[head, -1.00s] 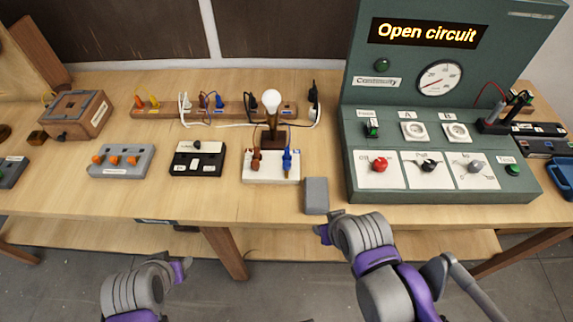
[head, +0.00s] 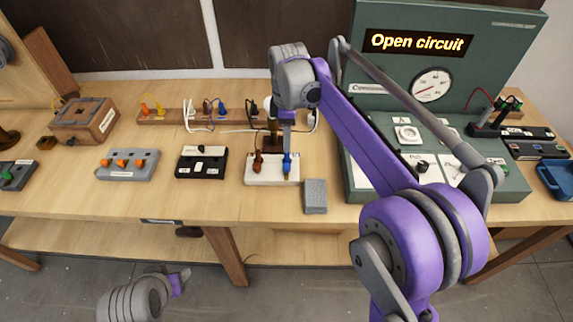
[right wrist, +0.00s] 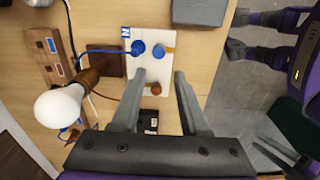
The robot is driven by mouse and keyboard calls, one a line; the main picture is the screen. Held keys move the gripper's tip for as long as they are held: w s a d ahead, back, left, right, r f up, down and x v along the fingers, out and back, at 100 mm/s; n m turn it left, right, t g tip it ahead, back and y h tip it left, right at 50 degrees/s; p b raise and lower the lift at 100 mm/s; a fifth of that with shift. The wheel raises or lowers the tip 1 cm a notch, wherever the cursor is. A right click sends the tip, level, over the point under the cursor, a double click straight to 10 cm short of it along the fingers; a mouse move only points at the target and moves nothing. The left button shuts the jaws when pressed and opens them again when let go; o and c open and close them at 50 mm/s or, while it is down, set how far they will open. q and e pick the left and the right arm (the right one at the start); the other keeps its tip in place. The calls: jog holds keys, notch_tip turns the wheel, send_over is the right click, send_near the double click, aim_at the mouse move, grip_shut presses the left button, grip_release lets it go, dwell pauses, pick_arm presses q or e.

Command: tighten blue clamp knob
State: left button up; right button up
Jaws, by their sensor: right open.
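The blue clamp knob (head: 287,161) stands on the right part of the white lamp base (head: 262,175). In the right wrist view the blue knob (right wrist: 159,53) is round, with a blue plug and wire beside it. My right gripper (head: 287,122) is over the base; in its wrist view the open fingers (right wrist: 161,76) point toward the knob, with nothing between them. Whether they touch it I cannot tell. The red-brown clamp knob (right wrist: 155,88) lies between the fingers' lines of sight, lower down. My left arm is low at the left; its jaw state is unclear.
The light bulb (right wrist: 58,108) on its brown holder stands close to the right gripper. A grey block (head: 316,196) sits right of the base. The green test panel (head: 520,185) displays "Open circuit". A black switch box (head: 202,162) stands left, with bare table between.

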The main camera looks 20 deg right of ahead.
aim_at(287, 165)
jog(key=f, duration=1.1)
jog(key=shift+w, duration=0.2)
grip_shut()
